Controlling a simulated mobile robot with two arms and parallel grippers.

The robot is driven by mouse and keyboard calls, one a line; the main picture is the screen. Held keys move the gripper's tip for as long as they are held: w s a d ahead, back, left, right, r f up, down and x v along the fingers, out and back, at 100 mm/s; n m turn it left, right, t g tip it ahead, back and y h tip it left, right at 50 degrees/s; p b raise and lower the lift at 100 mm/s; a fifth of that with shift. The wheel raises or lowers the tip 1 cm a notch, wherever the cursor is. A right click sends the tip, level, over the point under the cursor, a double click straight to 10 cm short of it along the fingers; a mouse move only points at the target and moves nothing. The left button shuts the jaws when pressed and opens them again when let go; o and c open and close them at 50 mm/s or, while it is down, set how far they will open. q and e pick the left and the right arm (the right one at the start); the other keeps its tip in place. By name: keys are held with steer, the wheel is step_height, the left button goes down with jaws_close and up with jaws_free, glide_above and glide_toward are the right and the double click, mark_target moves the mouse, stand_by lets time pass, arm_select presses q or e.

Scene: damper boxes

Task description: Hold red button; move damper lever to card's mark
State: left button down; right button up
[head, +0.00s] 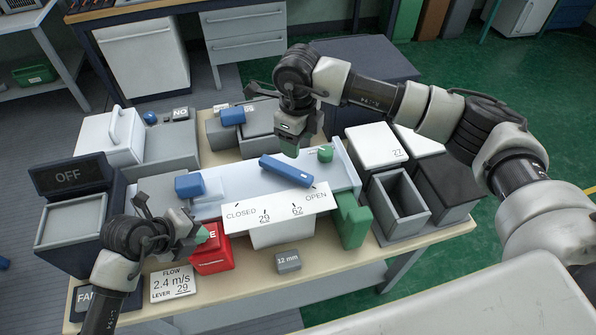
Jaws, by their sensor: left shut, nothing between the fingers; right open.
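The red button box (211,256) stands at the front left of the table. My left gripper (200,236) is shut and empty at the top of this box; I cannot tell whether it presses the button. The blue damper lever (285,170) lies across the pale duct, its near end towards OPEN on the white scale plate (275,207), which reads CLOSED, 29, 62, OPEN. The card (172,284) reads FLOW 2.4 m/s, LEVER 29. My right gripper (291,147) is open, pointing down just behind the lever; whether it touches is hidden.
A dark display (68,177) reads OFF at the left. A grey 12 mm block (288,261) lies in front of the scale. A green block (352,222) stands at the duct's right end. The front middle table is mostly clear.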

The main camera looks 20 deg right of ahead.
mark_target(298, 174)
step_height(298, 174, down, 12)
steer(key=shift+r, duration=0.15)
steer(key=shift+c, duration=0.4)
jaws_close()
